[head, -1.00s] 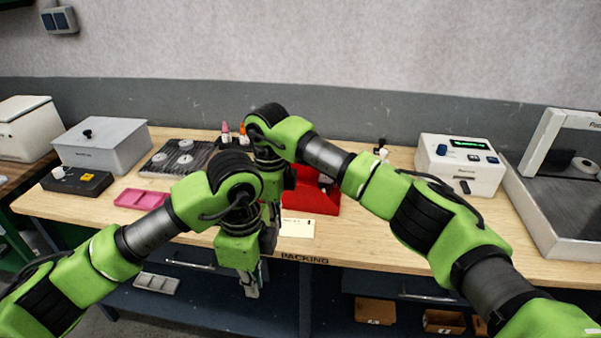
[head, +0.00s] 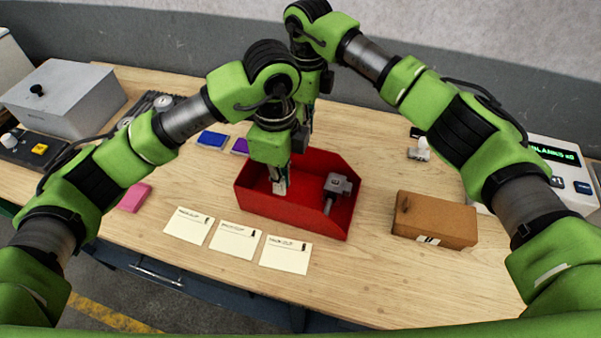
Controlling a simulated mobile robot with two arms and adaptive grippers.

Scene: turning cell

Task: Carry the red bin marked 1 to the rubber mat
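A red open-front bin (head: 265,205) sits on the wooden bench in the middle, with a grey metal part (head: 338,186) in its right end. No number shows on the bin. My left gripper (head: 279,188) points down at the left part of the bin, its fingertips overlapping the near side; whether they touch or grip it is unclear. My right gripper (head: 307,135) is behind it at the bin's far side, mostly hidden by the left arm. A dark ribbed surface (head: 146,106) with round metal pieces lies at the back left, partly hidden; I cannot tell whether it is the rubber mat.
Three cream cards (head: 235,240) lie in front of the bin. A brown box (head: 434,220) stands to its right. Blue (head: 213,140) and pink (head: 135,197) trays, a grey lidded box (head: 65,97) and a control box (head: 35,150) are left. The bench front right is clear.

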